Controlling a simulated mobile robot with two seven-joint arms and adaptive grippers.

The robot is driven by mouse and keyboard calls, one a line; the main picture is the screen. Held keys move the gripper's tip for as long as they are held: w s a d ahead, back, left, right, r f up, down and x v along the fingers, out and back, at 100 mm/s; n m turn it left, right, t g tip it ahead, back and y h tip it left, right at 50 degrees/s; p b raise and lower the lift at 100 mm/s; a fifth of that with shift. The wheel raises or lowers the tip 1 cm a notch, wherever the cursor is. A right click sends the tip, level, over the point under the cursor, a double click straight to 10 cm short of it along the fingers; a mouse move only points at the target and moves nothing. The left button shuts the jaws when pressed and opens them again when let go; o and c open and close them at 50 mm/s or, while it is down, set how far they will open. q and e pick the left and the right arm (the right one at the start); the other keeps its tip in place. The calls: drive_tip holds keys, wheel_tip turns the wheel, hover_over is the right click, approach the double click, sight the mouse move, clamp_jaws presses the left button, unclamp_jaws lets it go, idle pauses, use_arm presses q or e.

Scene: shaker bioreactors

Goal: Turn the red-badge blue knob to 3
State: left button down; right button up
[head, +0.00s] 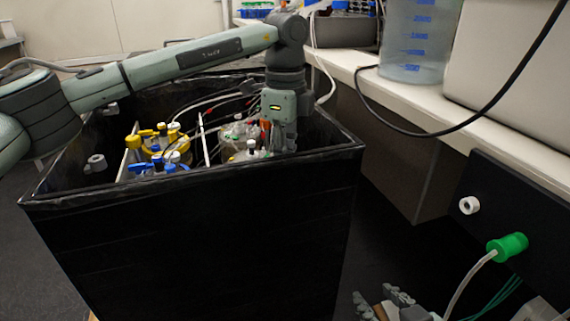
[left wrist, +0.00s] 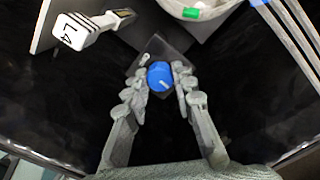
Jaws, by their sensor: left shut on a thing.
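The blue knob (left wrist: 160,76) shows in the left wrist view, round with a white line pointing toward its lower right. The fingertips of my left gripper (left wrist: 161,80) are on both sides of it and shut on it. In the head view my left gripper (head: 284,138) reaches down inside the right end of the black box (head: 200,240), and the knob is hidden there. I see no red badge or number marks by the knob in the left wrist view. My right gripper (head: 383,300) shows at the bottom of the head view, its fingers apart.
Bottles with yellow caps (head: 157,140) and blue caps (head: 163,166) stand in the box with tubing. A white bench (head: 385,95) runs along the right. A green connector (head: 508,246) is on a dark panel.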

idle(0.5)
use_arm(q)
drive_tip(key=c, duration=1.3)
unclamp_jaws()
drive_tip(key=shift+o, duration=0.2)
drive_tip(key=shift+r, duration=0.1)
wheel_tip(320, 180, up, 12)
